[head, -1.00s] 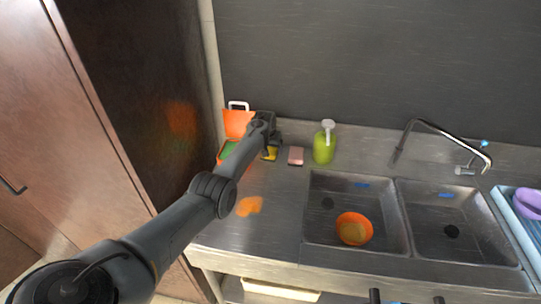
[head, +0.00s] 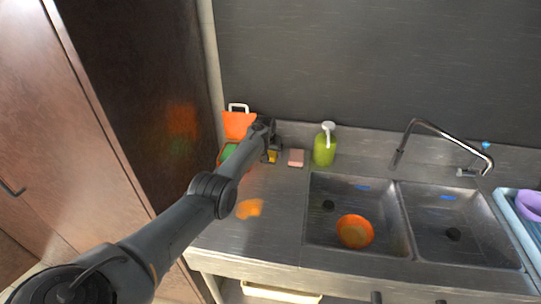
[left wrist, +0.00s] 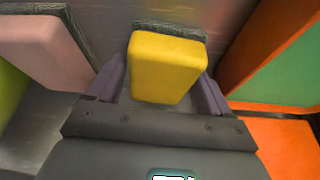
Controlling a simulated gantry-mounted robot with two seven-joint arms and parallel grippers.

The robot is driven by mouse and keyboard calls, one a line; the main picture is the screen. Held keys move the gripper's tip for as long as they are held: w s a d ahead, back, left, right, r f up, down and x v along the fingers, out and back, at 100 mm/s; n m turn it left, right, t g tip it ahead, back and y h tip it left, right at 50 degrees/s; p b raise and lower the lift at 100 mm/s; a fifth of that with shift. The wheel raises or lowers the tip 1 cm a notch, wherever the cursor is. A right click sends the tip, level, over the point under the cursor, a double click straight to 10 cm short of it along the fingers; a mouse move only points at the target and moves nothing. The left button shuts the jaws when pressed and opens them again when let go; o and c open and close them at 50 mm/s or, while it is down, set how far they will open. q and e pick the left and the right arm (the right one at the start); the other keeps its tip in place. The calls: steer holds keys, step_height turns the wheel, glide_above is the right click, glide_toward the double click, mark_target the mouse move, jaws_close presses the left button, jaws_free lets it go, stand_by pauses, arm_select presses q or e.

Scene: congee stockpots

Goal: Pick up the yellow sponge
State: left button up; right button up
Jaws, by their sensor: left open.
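The yellow sponge (left wrist: 165,66) stands between the two fingers of my left gripper (left wrist: 163,92) in the left wrist view. The fingers are apart, one on each side of the sponge, and I cannot tell whether either touches it. In the head view the sponge (head: 271,157) shows as a small yellow patch beneath my left gripper (head: 272,153), mostly hidden by it. My right gripper is not clearly seen in these frames.
A pink sponge (head: 296,158) and a green pump bottle (head: 324,148) stand to the right. An orange box (head: 238,124) with green inside is close on the left. A double sink (head: 318,228) holds an orange bowl (head: 354,232). The front-left counter is clear.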

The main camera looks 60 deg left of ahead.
stand_by(0.3)
arm_select(q)
steer(key=c, duration=0.7)
steer(key=shift+r, duration=0.15)
steer(key=shift+r+p, duration=0.3)
steer(key=shift+r, duration=0.25)
steer(key=r, duration=0.2)
steer(key=r+p, duration=0.1)
steer(key=shift+d+r, duration=0.2)
steer(key=shift+r, duration=0.15)
steer(key=w+d+r, duration=0.1)
steer(key=d+r, duration=0.1)
steer(key=d, duration=0.1)
steer(key=w+d+r+p, duration=0.1)
steer(key=d+r, duration=0.1)
steer(key=d, duration=0.2)
steer(key=d+r+p, duration=0.1)
steer(key=d+r, duration=0.1)
steer(key=d, duration=0.2)
steer(key=shift+w+r, duration=0.2)
steer(key=shift+w, duration=0.2)
